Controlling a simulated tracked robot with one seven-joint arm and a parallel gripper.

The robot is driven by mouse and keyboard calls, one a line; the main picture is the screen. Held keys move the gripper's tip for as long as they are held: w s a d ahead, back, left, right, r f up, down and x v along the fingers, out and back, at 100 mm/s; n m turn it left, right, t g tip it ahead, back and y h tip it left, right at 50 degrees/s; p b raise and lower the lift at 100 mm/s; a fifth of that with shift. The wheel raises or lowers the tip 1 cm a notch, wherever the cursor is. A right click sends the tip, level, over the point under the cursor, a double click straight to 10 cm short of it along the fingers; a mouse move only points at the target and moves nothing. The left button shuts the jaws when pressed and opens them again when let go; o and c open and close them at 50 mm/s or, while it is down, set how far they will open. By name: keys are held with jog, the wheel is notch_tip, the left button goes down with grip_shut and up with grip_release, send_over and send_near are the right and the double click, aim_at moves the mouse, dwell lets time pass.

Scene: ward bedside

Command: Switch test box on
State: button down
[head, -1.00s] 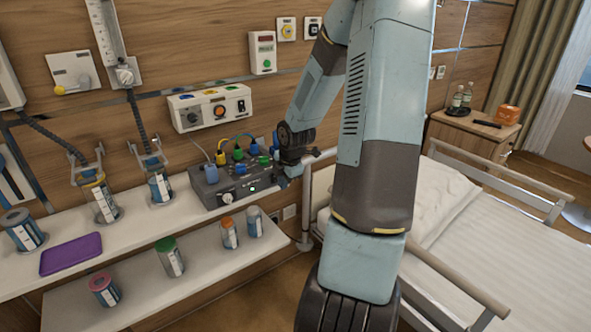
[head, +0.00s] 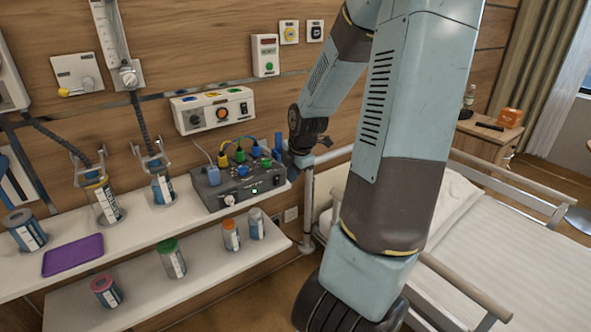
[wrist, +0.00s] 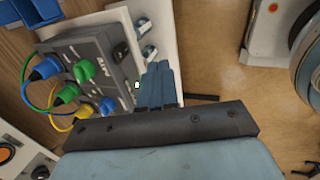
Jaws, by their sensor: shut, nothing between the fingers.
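The test box (head: 230,188) is a dark grey unit on the upper shelf, with coloured plugs and cables on top. A small green light (head: 254,191) glows on its front, beside a pale knob (head: 229,199). The wrist view shows the box (wrist: 97,58) at the upper left, with a dark switch-like part (wrist: 122,52) near its edge. My gripper (wrist: 158,72) is shut and empty, its blue fingers beside the box edge. In the head view my gripper (head: 288,168) is at the box's right end, partly hidden by my wrist. I cannot tell whether it touches the box.
Several canisters, one of them orange-lidded (head: 231,235), and a purple tray (head: 73,255) stand on the shelves. A bed rail post (head: 308,205) rises close to my gripper's right. A wall panel (head: 212,109) is above the box. The bed (head: 505,235) fills the right.

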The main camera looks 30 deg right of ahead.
jog(key=shift+s+r, duration=0.45)
jog(key=shift+r, duration=0.2)
jog(key=shift+s+r, duration=0.4)
jog(key=shift+r, duration=0.2)
jog(key=s+a+r+m+t, duration=0.1)
jog(key=s+a+r+m, duration=1.6)
jog(key=s+r+m, duration=0.1)
jog(key=shift+s+r+m+t, duration=0.3)
jog(key=shift+s+r+t, duration=0.1)
jog(key=shift+s+r, duration=0.25)
dwell(2.0)
